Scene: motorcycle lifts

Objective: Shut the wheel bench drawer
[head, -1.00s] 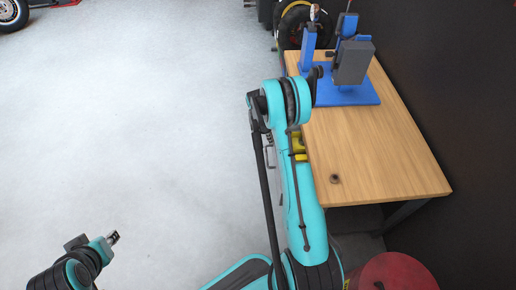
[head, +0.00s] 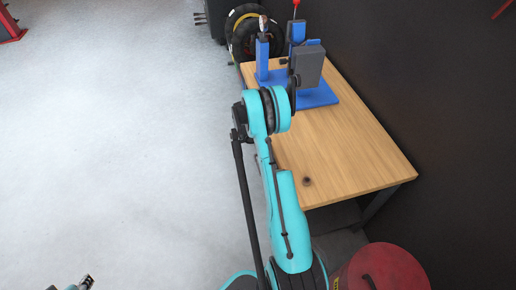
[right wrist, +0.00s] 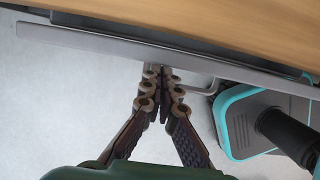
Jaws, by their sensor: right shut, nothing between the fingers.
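The wheel bench (head: 345,150) has a wooden top and stands at the right in the head view. In that view my right arm covers most of its left side, and the drawer and right gripper are hidden. In the right wrist view the drawer's grey front (right wrist: 110,42) runs along below the wooden edge, with a dark strip between them. A thin bar handle (right wrist: 208,91) sticks out from the front. My right gripper (right wrist: 158,72) is shut and empty, its tips at the front beside the handle; contact is unclear. My left gripper (head: 88,281) shows barely at the bottom left.
A blue wheel stand (head: 315,92) with a grey box is on the bench. A small dark ring (head: 307,181) lies near the top's front edge. A tyre (head: 250,35) stands behind. A red drum (head: 385,272) is at bottom right.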

